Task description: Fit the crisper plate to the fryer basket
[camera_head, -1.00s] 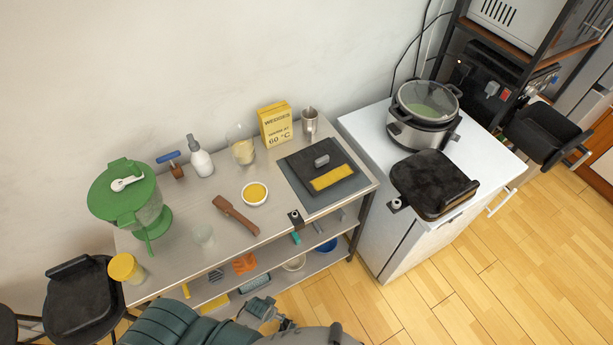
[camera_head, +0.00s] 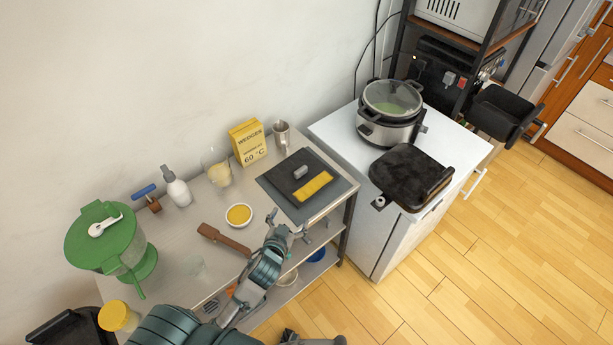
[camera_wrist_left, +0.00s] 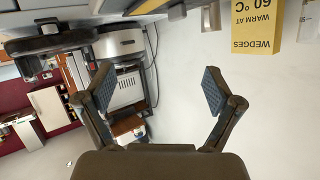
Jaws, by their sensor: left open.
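A black box-shaped basket with a handle (camera_head: 503,112) juts out at the right of the head view, in front of a black appliance (camera_head: 440,75) on a rack; it looks like the fryer basket. I cannot single out the crisper plate with certainty. My left gripper (camera_head: 296,232) is over the front edge of the steel table, below the dark boards. In the left wrist view it (camera_wrist_left: 158,95) is open, with nothing between its fingers. A dark part of mine at the bottom edge may be my right gripper (camera_head: 290,336); its jaws cannot be made out.
The steel table holds dark boards (camera_head: 278,207) with a yellow block, a white bowl (camera_head: 239,215), a brown paddle (camera_head: 222,239), a yellow box (camera_head: 247,142) and a green-lidded dispenser (camera_head: 100,238). The white cabinet carries a cooker (camera_head: 390,112) and a black flat appliance (camera_head: 410,175).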

